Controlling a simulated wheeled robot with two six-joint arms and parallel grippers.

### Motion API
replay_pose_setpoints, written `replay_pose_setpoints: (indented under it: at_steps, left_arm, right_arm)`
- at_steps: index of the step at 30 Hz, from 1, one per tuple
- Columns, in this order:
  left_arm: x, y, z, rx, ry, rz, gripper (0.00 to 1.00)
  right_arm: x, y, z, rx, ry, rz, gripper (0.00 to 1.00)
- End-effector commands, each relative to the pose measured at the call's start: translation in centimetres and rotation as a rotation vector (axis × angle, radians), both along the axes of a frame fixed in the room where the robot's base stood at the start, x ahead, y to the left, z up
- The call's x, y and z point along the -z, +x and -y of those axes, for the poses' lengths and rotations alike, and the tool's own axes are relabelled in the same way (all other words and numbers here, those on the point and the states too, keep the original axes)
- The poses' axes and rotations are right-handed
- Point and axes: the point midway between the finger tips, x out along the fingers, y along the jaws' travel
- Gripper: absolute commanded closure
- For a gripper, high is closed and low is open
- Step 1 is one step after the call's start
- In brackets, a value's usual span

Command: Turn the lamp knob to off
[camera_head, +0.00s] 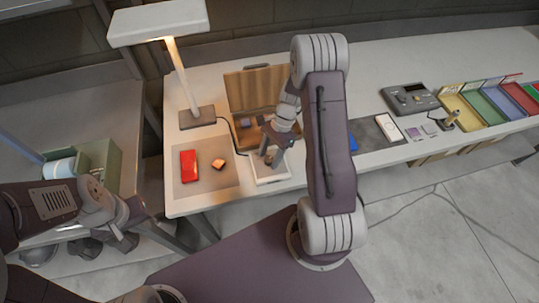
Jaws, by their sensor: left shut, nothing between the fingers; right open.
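A desk lamp stands at the left of the white table, with a wide white head (158,22) and a grey base (197,118). Its post glows warm, so the lamp looks lit. A dark cord runs from the base towards a white panel (272,179) in front of a wooden case. I cannot make out the knob; the area over the panel is partly hidden by my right gripper (272,158), which is open, pointing down, close above the panel. Whether it touches anything there is unclear. My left gripper (128,236) is shut and empty, low at the left, away from the lamp.
An open wooden case (250,88) stands behind the panel. A red box (188,166) and a small orange-brown piece (218,164) lie on a grey mat (205,187). A grey device (410,98) and coloured trays (490,107) are at the right. A green bin (100,163) is at the left.

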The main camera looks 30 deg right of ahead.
Motion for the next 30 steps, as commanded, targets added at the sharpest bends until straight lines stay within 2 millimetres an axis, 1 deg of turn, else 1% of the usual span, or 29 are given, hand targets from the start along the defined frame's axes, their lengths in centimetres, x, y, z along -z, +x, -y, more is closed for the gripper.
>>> replay_pose_setpoints:
  at_steps: [3, 4, 5, 6, 8, 9, 16, 20, 26, 30]
  left_arm:
    - [0.0, 0.0, 0.0, 0.000, 0.000, 0.000, 1.00]
    - [0.0, 0.0, 0.0, 0.000, 0.000, 0.000, 1.00]
    - [0.0, 0.0, 0.0, 0.000, 0.000, 0.000, 1.00]
    - [0.0, 0.0, 0.0, 0.000, 0.000, 0.000, 1.00]
    - [0.0, 0.0, 0.0, 0.000, 0.000, 0.000, 1.00]
    - [0.0, 0.0, 0.0, 0.000, 0.000, 0.000, 1.00]
    - [-0.1, 0.0, 0.0, 0.000, 0.000, 0.000, 1.00]
    - [-0.4, 0.0, 0.0, 0.000, 0.000, 0.000, 1.00]
    - [-1.1, 0.0, 0.0, 0.000, 0.000, 0.000, 1.00]
    - [-1.7, 0.0, 0.0, 0.000, 0.000, 0.000, 1.00]
  right_arm:
    - [0.0, 0.0, 0.0, 0.000, 0.000, 0.000, 0.48]
    - [0.0, 0.0, 0.0, 0.000, 0.000, 0.000, 0.54]
    - [0.0, 0.0, 0.0, 0.000, 0.000, 0.000, 0.62]
    - [0.0, 0.0, 0.0, 0.000, 0.000, 0.000, 0.73]
    - [0.0, 0.0, 0.0, 0.000, 0.000, 0.000, 0.90]
    - [0.0, 0.0, 0.0, 0.000, 0.000, 0.000, 1.00]
    - [-0.1, 0.0, 0.0, -0.012, 0.001, -0.001, 1.00]
    - [-0.2, 0.1, 0.0, -0.051, 0.001, 0.000, 1.00]
    - [-0.3, 0.1, -0.1, -0.179, 0.000, -0.001, 1.00]
    - [-0.3, 0.2, -0.1, -0.304, 0.001, 0.000, 1.00]
